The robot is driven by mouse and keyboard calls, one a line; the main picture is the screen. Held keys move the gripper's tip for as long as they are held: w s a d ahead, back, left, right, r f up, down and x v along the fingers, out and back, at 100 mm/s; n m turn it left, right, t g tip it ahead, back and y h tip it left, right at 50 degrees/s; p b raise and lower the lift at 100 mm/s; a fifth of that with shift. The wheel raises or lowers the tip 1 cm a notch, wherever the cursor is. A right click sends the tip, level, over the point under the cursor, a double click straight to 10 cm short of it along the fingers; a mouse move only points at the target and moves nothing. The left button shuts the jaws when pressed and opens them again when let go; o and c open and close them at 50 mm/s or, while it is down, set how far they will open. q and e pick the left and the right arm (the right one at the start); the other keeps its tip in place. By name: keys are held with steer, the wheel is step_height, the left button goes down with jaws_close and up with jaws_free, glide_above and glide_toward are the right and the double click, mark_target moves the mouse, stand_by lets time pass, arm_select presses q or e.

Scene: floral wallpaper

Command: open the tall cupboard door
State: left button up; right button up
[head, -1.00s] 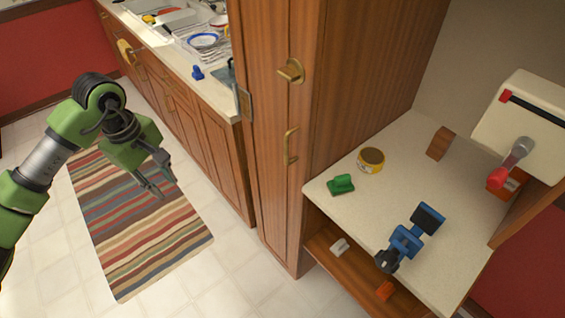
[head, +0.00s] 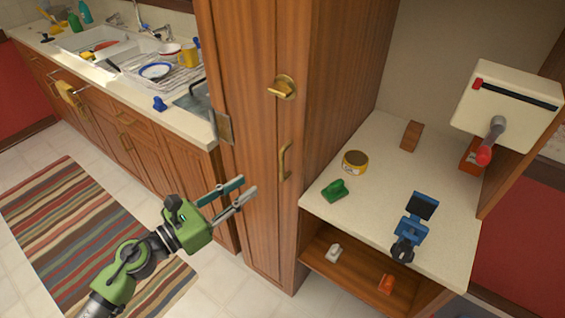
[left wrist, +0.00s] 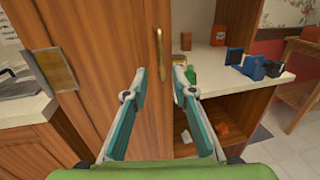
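The tall wooden cupboard (head: 250,60) stands in the middle of the head view, and its door looks shut. A vertical brass handle (head: 285,162) is on the door, with a brass knob or latch (head: 283,88) above it. My left gripper (head: 249,185) is open and empty, in front of the door, with its fingertips to the left of the handle and slightly lower. In the left wrist view the handle (left wrist: 160,55) shows between the spread fingers (left wrist: 160,72); I see no contact. My right gripper is not in view.
Right of the cupboard, a counter (head: 375,200) holds a yellow tin (head: 355,162), a green object (head: 335,190) and a blue device (head: 411,230). An open shelf (head: 345,262) lies below. On the left are a sink counter (head: 185,125) and a striped rug (head: 70,225).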

mark_target(280, 165)
arm_select(q)
steer(key=p+x, duration=0.3)
steer(key=x, duration=0.9)
steer(key=shift+d+r, duration=0.1)
steer(key=shift+d, duration=0.05)
steer(key=shift+w+d, duration=0.25)
steer(key=shift+w, duration=0.05)
jaws_close()
